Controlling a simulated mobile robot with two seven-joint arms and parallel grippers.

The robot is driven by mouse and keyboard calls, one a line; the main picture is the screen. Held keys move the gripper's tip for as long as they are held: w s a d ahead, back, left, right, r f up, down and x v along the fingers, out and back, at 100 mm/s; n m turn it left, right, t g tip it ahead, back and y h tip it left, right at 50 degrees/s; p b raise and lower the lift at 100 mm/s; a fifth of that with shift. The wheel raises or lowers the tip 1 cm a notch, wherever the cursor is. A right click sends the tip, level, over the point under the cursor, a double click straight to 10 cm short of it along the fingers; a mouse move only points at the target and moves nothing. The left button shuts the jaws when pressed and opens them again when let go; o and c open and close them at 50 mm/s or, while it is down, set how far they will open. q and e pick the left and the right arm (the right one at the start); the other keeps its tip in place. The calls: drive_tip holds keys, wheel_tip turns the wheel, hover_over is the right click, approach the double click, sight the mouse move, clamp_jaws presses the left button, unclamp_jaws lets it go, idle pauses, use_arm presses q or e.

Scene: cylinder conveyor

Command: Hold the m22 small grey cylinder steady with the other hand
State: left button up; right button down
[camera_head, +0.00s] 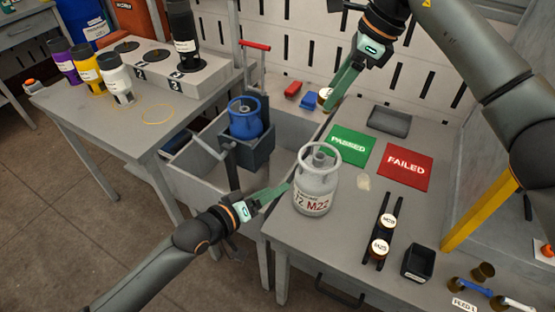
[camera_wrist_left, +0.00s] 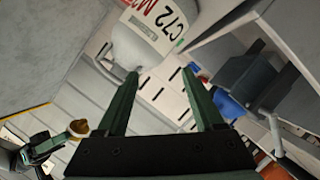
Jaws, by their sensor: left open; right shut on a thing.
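The small grey cylinder (camera_head: 315,182) marked M22 stands upright near the left edge of the grey table. My left gripper (camera_head: 286,187) is open just left of its body. In the left wrist view the cylinder (camera_wrist_left: 150,45) lies ahead of the two spread fingertips (camera_wrist_left: 162,72), apart from them or nearly touching; I cannot tell. My right gripper (camera_head: 331,104) is above the back of the table, shut on a small brass fitting with a white top (camera_head: 325,93). The fitting (camera_wrist_left: 78,127) also shows in the left wrist view.
A green PASSED mat (camera_head: 346,144) and red FAILED mat (camera_head: 405,171) lie behind and right of the cylinder. A black rack (camera_head: 374,243) holds M28 and M25 fittings. A black bin (camera_head: 418,263) stands right. A blue cylinder (camera_head: 245,120) sits in a holder (camera_head: 247,150) at left.

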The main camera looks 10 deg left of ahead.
use_arm(q)
drive_tip(key=n+h, duration=0.1)
drive_tip(key=h, duration=0.1)
approach(306, 148)
drive_tip(key=x, duration=1.2)
drive_tip(key=shift+w+d+f, duration=0.1)
drive_tip(key=shift+w+f, duration=0.2)
drive_tip(key=shift+w, duration=0.05)
